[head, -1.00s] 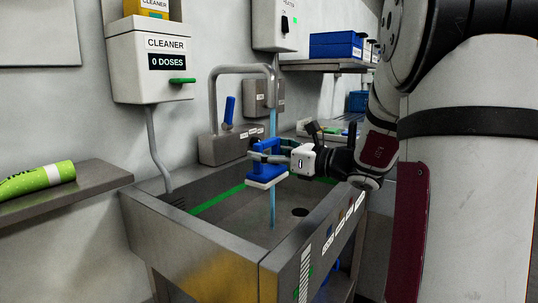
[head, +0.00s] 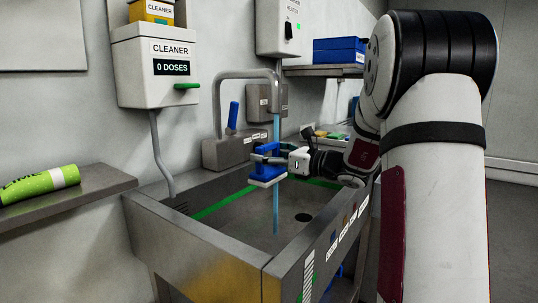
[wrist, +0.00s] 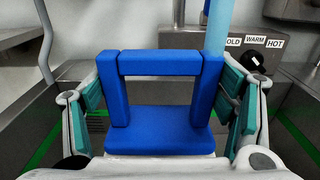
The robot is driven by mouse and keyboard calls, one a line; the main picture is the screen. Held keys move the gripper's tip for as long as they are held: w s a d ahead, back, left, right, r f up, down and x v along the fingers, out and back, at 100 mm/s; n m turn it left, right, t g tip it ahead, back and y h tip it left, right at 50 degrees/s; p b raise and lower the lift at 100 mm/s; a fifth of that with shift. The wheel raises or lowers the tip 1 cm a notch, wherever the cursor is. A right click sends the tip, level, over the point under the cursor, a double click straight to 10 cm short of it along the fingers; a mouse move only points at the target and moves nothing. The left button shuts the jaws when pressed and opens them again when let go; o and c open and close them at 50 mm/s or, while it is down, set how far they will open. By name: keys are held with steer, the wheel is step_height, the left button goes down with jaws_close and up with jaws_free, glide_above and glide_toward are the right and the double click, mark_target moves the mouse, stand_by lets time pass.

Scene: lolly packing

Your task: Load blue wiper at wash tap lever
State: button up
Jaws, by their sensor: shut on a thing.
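The blue wiper (head: 266,170) has a blue frame handle and a pale pad underneath. My gripper (head: 272,153) is shut on it and holds it over the sink, beside the falling water (head: 276,208). In the wrist view the wiper's handle (wrist: 160,63) stands between teal finger pads, and the water (wrist: 219,28) falls close to its right side. The wash tap's blue lever (head: 232,115) stands nearly upright on the grey tap block (head: 228,152), behind and left of my gripper. Whether the water touches the pad is unclear.
The metal sink (head: 200,240) has a raised rim around the wiper. A cleaner dispenser (head: 155,65) reading 0 DOSES hangs at left. A green roll (head: 38,185) lies on the left shelf. A dark dial (wrist: 256,60) sits under COLD, WARM, HOT labels. A blue box (head: 338,50) is on the back shelf.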

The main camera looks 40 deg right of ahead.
stand_by(0.5)
steer(key=s+a, duration=0.4)
steer(key=s, duration=0.3)
stand_by(0.6)
stand_by(0.8)
stand_by(0.4)
steer(key=s+a+r+p, duration=0.2)
steer(key=s+r+p, duration=0.1)
steer(key=s+r, duration=0.1)
steer(key=shift+a, duration=0.3)
steer(key=shift+s, duration=0.2)
stand_by(0.8)
